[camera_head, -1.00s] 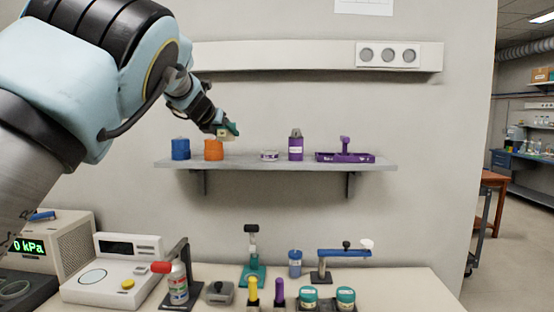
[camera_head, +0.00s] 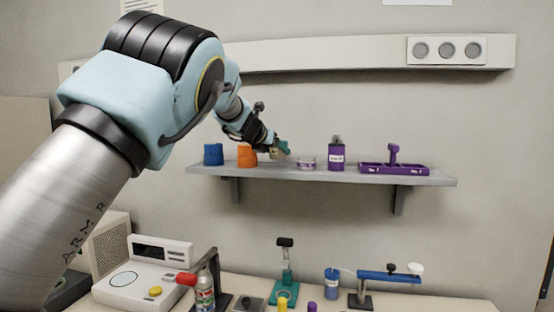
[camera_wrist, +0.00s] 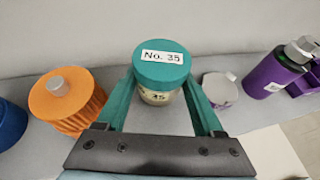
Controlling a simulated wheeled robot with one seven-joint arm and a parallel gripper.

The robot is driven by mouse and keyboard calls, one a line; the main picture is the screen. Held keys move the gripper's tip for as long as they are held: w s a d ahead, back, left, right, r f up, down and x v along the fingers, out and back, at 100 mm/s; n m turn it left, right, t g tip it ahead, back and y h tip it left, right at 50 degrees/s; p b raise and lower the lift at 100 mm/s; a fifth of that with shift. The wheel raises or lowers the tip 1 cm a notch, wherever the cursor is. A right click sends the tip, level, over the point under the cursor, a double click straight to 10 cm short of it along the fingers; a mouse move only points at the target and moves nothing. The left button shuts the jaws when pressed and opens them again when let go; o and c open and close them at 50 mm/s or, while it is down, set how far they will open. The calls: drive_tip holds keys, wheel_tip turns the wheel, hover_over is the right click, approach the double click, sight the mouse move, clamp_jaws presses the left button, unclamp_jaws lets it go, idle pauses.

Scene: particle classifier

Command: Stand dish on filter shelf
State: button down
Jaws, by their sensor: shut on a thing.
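The dish (camera_wrist: 162,68) is a small round pale container with a teal lid labelled "No. 35". My gripper (camera_wrist: 160,88) has its two teal fingers shut around it, and the dish looks upright. In the head view my gripper (camera_head: 281,149) is just over the grey shelf (camera_head: 330,175), between an orange ribbed container (camera_head: 247,157) and a small clear-and-white dish (camera_head: 307,163). I cannot tell whether the held dish touches the shelf, as its base is partly hidden.
A blue container (camera_head: 213,155) stands at the shelf's left. A purple bottle (camera_head: 336,155) and a purple tray (camera_head: 394,169) stand to the right. A wall rail (camera_head: 340,55) runs above. The bench below holds a white scale (camera_head: 145,277) and several small stands.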

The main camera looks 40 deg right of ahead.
drive_tip(key=shift+f, duration=1.25)
unclamp_jaws()
